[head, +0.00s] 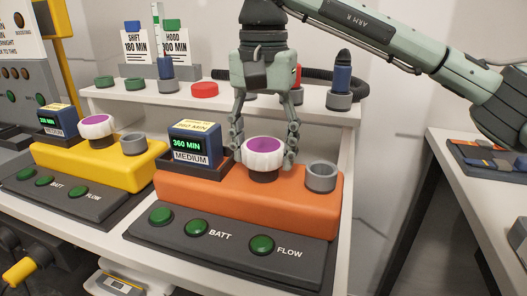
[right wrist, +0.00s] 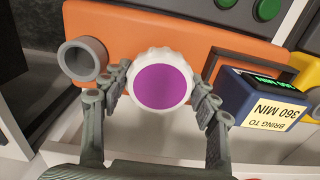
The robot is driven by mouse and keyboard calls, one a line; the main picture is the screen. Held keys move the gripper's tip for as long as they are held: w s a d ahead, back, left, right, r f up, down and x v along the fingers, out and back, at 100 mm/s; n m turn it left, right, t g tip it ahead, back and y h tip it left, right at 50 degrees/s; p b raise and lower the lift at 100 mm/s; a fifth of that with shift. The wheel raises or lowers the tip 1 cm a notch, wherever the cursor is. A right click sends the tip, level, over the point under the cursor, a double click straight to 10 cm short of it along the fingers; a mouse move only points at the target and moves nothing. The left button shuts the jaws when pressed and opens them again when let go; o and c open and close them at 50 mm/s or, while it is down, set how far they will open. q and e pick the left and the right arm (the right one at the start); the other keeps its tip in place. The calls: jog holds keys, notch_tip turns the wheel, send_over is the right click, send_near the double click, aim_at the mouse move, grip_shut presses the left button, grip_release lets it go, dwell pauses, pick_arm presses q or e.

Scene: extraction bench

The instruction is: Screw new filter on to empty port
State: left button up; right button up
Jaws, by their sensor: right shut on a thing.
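A white ribbed filter with a purple top (head: 265,151) sits upright on the left port of the orange unit (head: 240,200). My right gripper (head: 263,150) comes down from above and is shut on this filter, one finger on each side; the right wrist view shows the same filter (right wrist: 162,84) between the fingers. The empty port, a grey open ring (head: 321,176), stands to the right on the orange unit; it also shows in the right wrist view (right wrist: 83,60). Whether the filter is fully seated is hard to tell. My left gripper is out of view.
A blue display box reading 360 MIN (head: 195,145) stands close left of the filter. A yellow unit (head: 100,160) with another purple-topped filter (head: 97,126) is further left. A shelf (head: 220,112) behind holds caps and a black hose. A side table (head: 470,190) is at right.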

jog(key=m+b, duration=0.1)
jog(key=m, duration=0.4)
jog(key=shift+f, duration=0.1)
jog(key=shift+o, duration=0.2)
jog(key=m+b, duration=0.1)
jog(key=m, duration=0.6)
jog(key=o, duration=1.4)
jog(key=shift+m, duration=0.3)
